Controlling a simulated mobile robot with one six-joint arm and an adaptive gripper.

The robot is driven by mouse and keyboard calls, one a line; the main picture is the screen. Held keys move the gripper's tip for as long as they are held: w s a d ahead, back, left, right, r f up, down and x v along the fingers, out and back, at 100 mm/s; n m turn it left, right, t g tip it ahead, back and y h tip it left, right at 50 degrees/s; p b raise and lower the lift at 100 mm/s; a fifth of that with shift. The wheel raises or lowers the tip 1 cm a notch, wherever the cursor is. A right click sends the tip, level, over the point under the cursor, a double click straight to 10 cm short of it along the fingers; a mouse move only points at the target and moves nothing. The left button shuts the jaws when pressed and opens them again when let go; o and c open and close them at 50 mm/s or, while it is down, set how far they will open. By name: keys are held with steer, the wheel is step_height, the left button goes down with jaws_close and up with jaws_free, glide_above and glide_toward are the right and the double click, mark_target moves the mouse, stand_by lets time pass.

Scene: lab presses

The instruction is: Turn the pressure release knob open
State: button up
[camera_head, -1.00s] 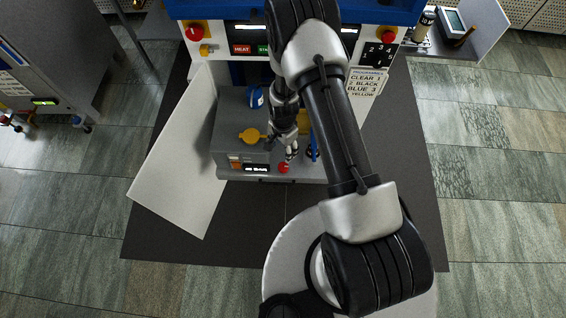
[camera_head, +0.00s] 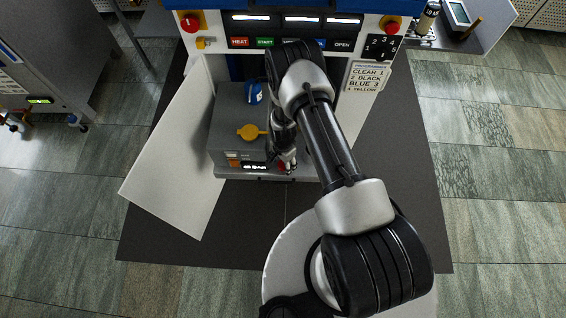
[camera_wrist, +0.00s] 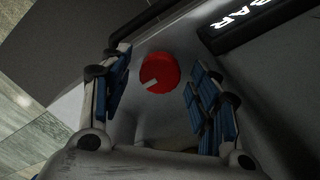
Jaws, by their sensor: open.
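The pressure release knob is a round red knob (camera_wrist: 160,73) with a pale pointer mark, on the grey front face of the press unit. In the wrist view it sits between the two blue-padded fingers of my gripper (camera_wrist: 163,92), slightly beyond them, with a visible gap on both sides. In the head view the knob (camera_head: 283,167) is partly hidden by my gripper (camera_head: 286,158), which is right at it. The gripper is open and holds nothing. A lit BAR display (camera_wrist: 236,22) is beside the knob.
The grey unit (camera_head: 228,130) carries a yellow round handle (camera_head: 250,132) and a blue part (camera_head: 253,92) on top. The press panel (camera_head: 270,42) with buttons stands behind. A white door panel (camera_head: 172,165) is swung out at left. Dark mat lies in front.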

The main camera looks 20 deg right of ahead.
steer(key=shift+c, duration=0.2)
steer(key=c, duration=1)
steer(key=shift+c, duration=0.2)
steer(key=shift+n, duration=0.3)
steer(key=n+b, duration=0.2)
steer(key=n, duration=0.1)
steer(key=shift+n, duration=0.4)
steer(key=n+b, duration=0.1)
steer(key=n, duration=0.3)
steer(key=shift+n+b, duration=0.3)
steer(key=shift+b, duration=0.05)
steer(key=n+b, duration=0.1)
steer(key=n, duration=0.3)
steer(key=shift+n+b, duration=0.55)
steer(key=shift+n, duration=1.85)
